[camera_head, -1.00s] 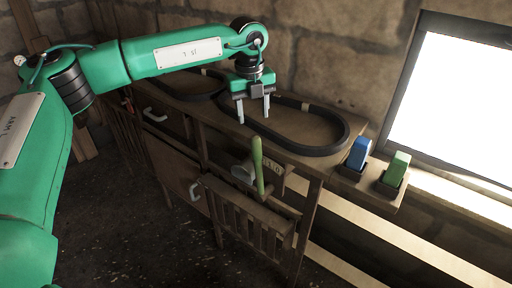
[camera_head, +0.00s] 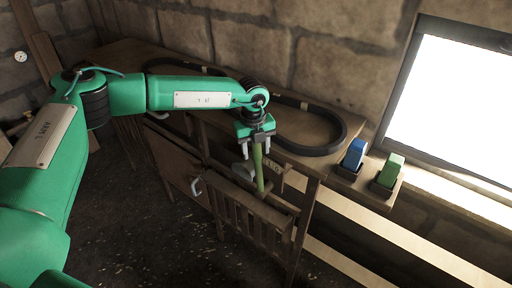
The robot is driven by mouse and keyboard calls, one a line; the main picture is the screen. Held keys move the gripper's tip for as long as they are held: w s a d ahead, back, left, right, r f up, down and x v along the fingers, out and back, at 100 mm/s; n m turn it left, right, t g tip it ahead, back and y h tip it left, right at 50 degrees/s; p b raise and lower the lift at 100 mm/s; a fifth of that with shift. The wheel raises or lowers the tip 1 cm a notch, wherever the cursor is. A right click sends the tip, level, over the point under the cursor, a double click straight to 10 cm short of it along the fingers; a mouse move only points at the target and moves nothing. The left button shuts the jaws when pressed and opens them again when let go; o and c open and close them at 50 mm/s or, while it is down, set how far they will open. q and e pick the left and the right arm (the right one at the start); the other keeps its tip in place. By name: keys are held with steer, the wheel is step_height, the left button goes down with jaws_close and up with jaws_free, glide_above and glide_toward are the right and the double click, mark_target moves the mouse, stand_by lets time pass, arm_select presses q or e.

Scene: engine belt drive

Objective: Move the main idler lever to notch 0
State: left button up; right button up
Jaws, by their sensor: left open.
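The lever is an upright green handle (camera_head: 259,170) at the front of the wooden bench, beside a small numbered plate (camera_head: 273,166). I take it to be the main idler lever; its notch position is too small to read. My left gripper (camera_head: 257,143) points down at the top of the green handle, with its open fingers around or just in front of the tip. I cannot tell whether they touch it. A grey rounded part (camera_head: 241,172) sits just left of the handle. My right gripper is not in view.
A black belt loop (camera_head: 335,140) lies on the bench top (camera_head: 297,158) behind the gripper. A blue block (camera_head: 355,153) and a green block (camera_head: 391,169) stand in dark holders at the right end. A slatted wooden front (camera_head: 240,215) is below the lever.

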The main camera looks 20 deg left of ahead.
arm_select(q)
steer(key=shift+c, duration=0.2)
jaws_close()
steer(key=s+d+t+y+b, duration=0.1)
steer(key=s+d+y+b, duration=0.2)
steer(key=d+b, duration=0.5)
steer(key=shift+f+t+y+b, duration=0.4)
steer(key=shift+y+b, duration=0.3)
steer(key=shift+b, duration=0.35)
jaws_free()
steer(key=shift+o, duration=0.2)
steer(key=shift+d, duration=0.1)
